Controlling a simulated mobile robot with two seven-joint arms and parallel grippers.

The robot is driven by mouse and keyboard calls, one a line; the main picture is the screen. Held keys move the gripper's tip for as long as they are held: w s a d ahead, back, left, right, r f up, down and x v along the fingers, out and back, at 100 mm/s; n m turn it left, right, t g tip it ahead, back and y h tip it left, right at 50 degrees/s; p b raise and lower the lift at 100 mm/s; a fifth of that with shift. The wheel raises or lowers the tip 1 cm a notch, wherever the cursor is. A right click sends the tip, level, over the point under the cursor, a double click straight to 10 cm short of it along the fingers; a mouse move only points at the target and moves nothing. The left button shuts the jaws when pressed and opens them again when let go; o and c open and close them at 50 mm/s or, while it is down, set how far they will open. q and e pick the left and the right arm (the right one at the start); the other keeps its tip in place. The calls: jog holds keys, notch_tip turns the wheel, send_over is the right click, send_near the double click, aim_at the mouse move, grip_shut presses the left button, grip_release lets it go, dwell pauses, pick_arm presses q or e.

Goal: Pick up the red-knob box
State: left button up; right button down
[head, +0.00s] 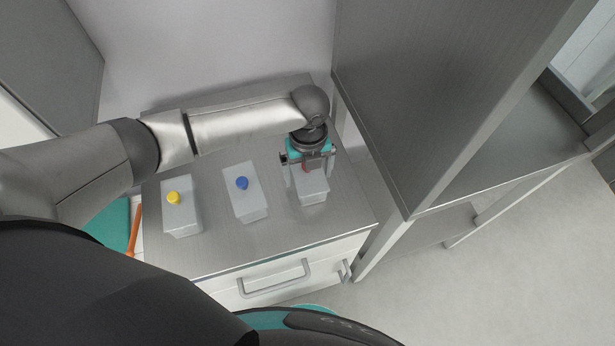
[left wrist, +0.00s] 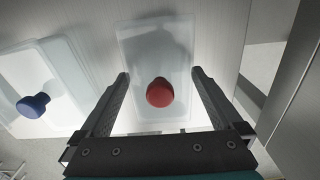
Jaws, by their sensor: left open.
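The red-knob box is a pale, translucent box (head: 312,190) at the right end of the row on the metal counter. My left gripper (head: 305,167) is over it and hides part of its top and most of the knob in the head view. In the left wrist view the red knob (left wrist: 160,92) sits between the two open fingers (left wrist: 160,80), with a gap on each side, and the box lid (left wrist: 155,45) shows behind it. The fingers hold nothing. My right gripper is not in view.
A blue-knob box (head: 247,203) stands to the left, and a yellow-knob box (head: 181,219) further left, on the counter (head: 215,248). A tall grey cabinet (head: 430,90) rises close on the right. An orange object (head: 134,230) is at the far left.

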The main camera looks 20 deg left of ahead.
pick_arm(q)
jog(key=shift+f, duration=0.5)
jog(key=c, duration=1)
jog(key=shift+r, duration=0.1)
jog(key=shift+c, duration=0.5)
jog(key=shift+r, duration=0.1)
